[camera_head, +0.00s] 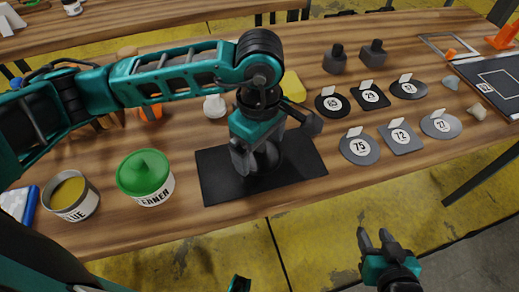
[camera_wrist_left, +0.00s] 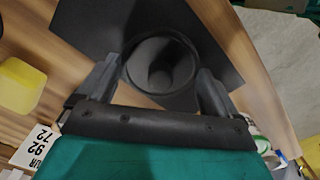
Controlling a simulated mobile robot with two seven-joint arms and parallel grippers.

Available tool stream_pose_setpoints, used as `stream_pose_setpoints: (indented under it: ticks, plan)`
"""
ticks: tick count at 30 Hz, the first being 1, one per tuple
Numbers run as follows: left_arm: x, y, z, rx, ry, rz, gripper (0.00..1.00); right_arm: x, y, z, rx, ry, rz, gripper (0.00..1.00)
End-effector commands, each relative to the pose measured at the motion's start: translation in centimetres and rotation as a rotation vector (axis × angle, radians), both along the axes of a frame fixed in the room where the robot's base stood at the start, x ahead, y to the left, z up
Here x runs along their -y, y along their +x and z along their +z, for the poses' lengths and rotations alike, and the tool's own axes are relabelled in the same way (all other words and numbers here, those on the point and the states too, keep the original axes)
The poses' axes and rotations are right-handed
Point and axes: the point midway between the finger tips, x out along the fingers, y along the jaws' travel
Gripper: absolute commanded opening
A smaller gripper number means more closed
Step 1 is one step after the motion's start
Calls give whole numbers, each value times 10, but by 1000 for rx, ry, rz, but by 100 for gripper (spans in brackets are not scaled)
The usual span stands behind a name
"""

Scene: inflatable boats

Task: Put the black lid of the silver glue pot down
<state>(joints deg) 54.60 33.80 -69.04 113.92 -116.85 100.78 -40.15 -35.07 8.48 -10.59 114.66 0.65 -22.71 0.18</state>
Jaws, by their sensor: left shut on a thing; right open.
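The silver glue pot (camera_head: 84,208) stands without a lid at the left of the table, with yellow-brown glue showing inside. My left gripper (camera_head: 256,160) is shut on the black lid (camera_head: 269,157), over the black mat (camera_head: 220,181). In the left wrist view the round lid (camera_wrist_left: 160,66) sits between the two fingers, with the mat (camera_wrist_left: 100,25) behind it. I cannot tell whether the lid touches the mat. My right gripper (camera_head: 376,240) is open and empty, beyond the table's front edge above the floor.
A cleaner pot with a green lid (camera_head: 143,173) stands between the glue pot and the mat. Several numbered grey and black patches (camera_head: 360,147) lie right of the mat. A yellow block (camera_head: 293,87) is behind my left gripper. The mat's left part is bare.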

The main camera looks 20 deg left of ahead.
Motion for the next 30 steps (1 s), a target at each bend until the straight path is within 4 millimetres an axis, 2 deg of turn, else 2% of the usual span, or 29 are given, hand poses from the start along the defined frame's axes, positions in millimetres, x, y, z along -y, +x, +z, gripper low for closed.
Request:
stream_pose_setpoints:
  ticks: [1,3,14,15,17,26,30]
  plan:
    - [0,-1,-10,-4,1,1,65,0,0,-2,-1,0,1,43]
    - [0,-1,-17,-2,1,1,65,-1,0,-2,-3,1,1,43]
    - [0,0,-23,1,0,0,65,-1,0,-8,-7,2,2,43]
    - [0,0,-22,1,0,0,94,-2,0,-7,-9,2,3,43]
    - [0,0,-21,1,0,0,100,-2,0,-6,-13,2,4,43]
    - [0,0,-17,0,0,0,100,-3,1,0,-5,4,4,43]
    - [0,1,-1,4,-2,-1,100,-2,2,3,7,4,3,43]
